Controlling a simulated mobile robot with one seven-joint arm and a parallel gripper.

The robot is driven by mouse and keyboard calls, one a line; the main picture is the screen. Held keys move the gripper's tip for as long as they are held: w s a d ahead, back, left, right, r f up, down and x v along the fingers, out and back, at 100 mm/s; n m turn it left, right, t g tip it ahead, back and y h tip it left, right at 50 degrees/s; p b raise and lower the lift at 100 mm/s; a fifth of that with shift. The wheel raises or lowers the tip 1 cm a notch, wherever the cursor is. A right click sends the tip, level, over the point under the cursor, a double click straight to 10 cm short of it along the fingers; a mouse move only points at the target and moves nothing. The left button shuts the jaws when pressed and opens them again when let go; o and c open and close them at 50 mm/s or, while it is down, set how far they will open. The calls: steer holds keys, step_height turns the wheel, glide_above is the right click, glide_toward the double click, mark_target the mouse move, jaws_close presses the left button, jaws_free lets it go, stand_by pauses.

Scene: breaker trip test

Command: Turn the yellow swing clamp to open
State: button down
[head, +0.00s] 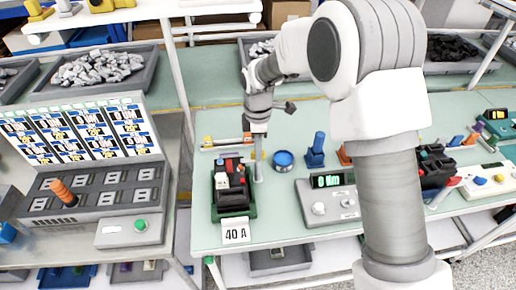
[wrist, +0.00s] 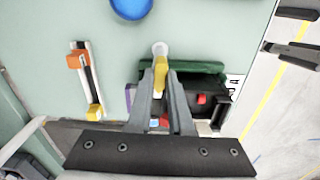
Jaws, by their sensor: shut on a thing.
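The yellow swing clamp (wrist: 160,76) shows in the wrist view between the two fingers of my gripper (wrist: 161,78), which is shut on it. A pale round post top (wrist: 160,48) sits just beyond the fingertips. The clamp is at the edge of the green fixture (wrist: 210,68) that holds a black breaker with a red part (wrist: 202,99). In the head view the green fixture (head: 234,212) stands on the bench with a "40 A" card in front. My gripper (head: 257,150) is at its back right corner; its fingertips are hard to make out there.
A blue round dish (head: 283,160) and a blue upright block (head: 316,152) stand right of the fixture. A meter box (head: 332,204) is at its right front. A rail with orange and yellow blocks (wrist: 84,78) lies beside the fixture. A panel (head: 85,180) stands at left.

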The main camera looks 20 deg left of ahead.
steer(key=m+b, duration=0.1)
steer(key=m, duration=0.3)
steer(key=shift+m, duration=0.4)
steer(key=m, duration=0.4)
steer(key=shift+b, duration=0.3)
steer(key=m, duration=0.5)
steer(key=shift+m, duration=1.8)
steer(key=shift+b, duration=0.3)
steer(key=c, duration=0.8)
jaws_free()
